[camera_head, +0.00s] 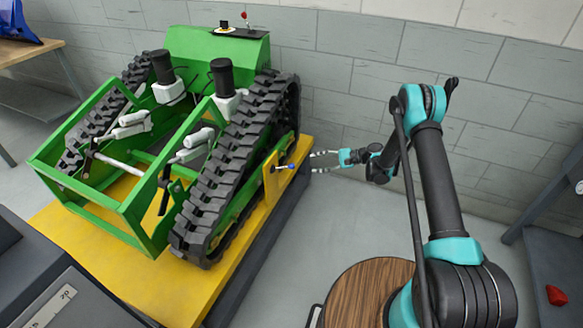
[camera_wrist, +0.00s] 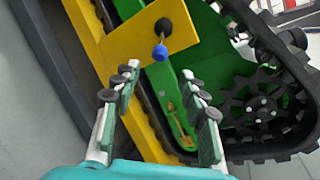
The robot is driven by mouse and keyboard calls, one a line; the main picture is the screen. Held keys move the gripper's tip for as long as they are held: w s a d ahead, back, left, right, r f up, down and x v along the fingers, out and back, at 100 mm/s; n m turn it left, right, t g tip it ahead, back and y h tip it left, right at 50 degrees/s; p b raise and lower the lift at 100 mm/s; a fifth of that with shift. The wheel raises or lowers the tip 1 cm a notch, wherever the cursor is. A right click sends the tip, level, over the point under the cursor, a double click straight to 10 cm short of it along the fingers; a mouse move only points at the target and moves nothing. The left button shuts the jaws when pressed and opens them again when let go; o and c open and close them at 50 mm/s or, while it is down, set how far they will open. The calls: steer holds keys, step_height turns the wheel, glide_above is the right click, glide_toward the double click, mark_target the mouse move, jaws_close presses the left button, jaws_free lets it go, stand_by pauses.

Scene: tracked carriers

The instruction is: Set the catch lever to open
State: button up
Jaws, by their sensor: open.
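The catch lever (camera_head: 291,167) is a short lever with a blue ball knob on a yellow plate (camera_head: 271,176) at the right side of the green tracked carrier (camera_head: 125,205). In the wrist view the blue knob (camera_wrist: 160,53) lies just below a black pivot (camera_wrist: 163,26) on the plate. My gripper (camera_head: 312,162) is open and points left at the knob, a short way off. In the wrist view the knob is just past and between the fingertips (camera_wrist: 160,72), with nothing held. I cannot tell whether any finger touches it.
The carrier's black rubber track (camera_head: 240,150) stands close behind the plate. The carrier sits on a yellow platform (camera_head: 105,262). A grey block wall is behind, a dark table stands at the right, and a red object (camera_head: 556,295) lies there. Floor between platform and arm is clear.

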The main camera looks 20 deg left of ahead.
mark_target(292, 166)
steer(key=x, duration=1.1)
steer(key=shift+a+f, duration=0.1)
steer(key=shift+a, duration=0.2)
steer(key=shift+c, duration=0.6)
jaws_close()
